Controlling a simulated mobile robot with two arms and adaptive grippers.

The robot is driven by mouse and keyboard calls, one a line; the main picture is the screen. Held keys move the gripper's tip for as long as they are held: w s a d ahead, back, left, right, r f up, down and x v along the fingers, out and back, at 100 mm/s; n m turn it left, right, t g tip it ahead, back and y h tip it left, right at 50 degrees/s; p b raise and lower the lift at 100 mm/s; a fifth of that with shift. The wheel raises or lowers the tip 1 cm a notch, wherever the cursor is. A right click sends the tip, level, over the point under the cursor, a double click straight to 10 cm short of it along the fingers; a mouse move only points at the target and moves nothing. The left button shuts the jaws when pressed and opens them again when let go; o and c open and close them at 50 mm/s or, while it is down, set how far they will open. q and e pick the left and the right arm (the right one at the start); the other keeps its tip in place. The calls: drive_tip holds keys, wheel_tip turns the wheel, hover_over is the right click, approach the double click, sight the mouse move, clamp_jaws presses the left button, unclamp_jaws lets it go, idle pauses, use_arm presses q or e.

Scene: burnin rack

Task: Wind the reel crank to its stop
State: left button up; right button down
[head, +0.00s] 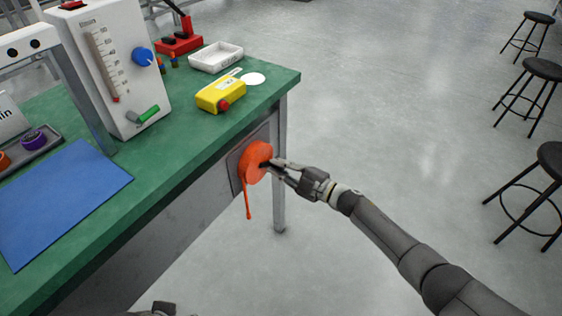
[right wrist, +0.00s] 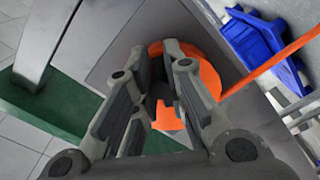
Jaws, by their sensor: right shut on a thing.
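The orange reel (head: 253,158) is mounted on a grey plate (head: 235,172) on the side of the green-topped bench. An orange strip (head: 248,200) hangs down from it. My right gripper (head: 270,165) reaches in from the right and is shut on the reel's crank at the reel's front face. The fingers hide most of the crank. In the right wrist view, the gripper (right wrist: 160,80) has its fingers in front of the orange reel (right wrist: 208,76), and the crank's grip between them is mostly covered. My left gripper does not show.
On the bench (head: 190,142) stand a white gauge box (head: 115,60), a yellow box with a red knob (head: 220,94), a white tray (head: 216,57) and a blue mat (head: 62,195). A bench leg (head: 279,195) is close to the reel. Stools (head: 541,70) stand far right; the floor between is clear.

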drive_tip(key=shift+s+a+f+m+p, duration=0.1)
drive_tip(key=shift+s+f+m+p, duration=0.2)
drive_tip(key=shift+m, duration=0.55)
drive_tip(key=shift+s+a+f+m+p, duration=0.1)
drive_tip(key=shift+f+m, duration=0.3)
drive_tip(key=shift+m, duration=0.45)
drive_tip(key=shift+f, duration=0.1)
drive_tip(key=shift+s+f, duration=0.1)
drive_tip(key=c, duration=1.4)
unclamp_jaws()
drive_tip(key=shift+a, duration=0.1)
drive_tip(key=v, duration=1.2)
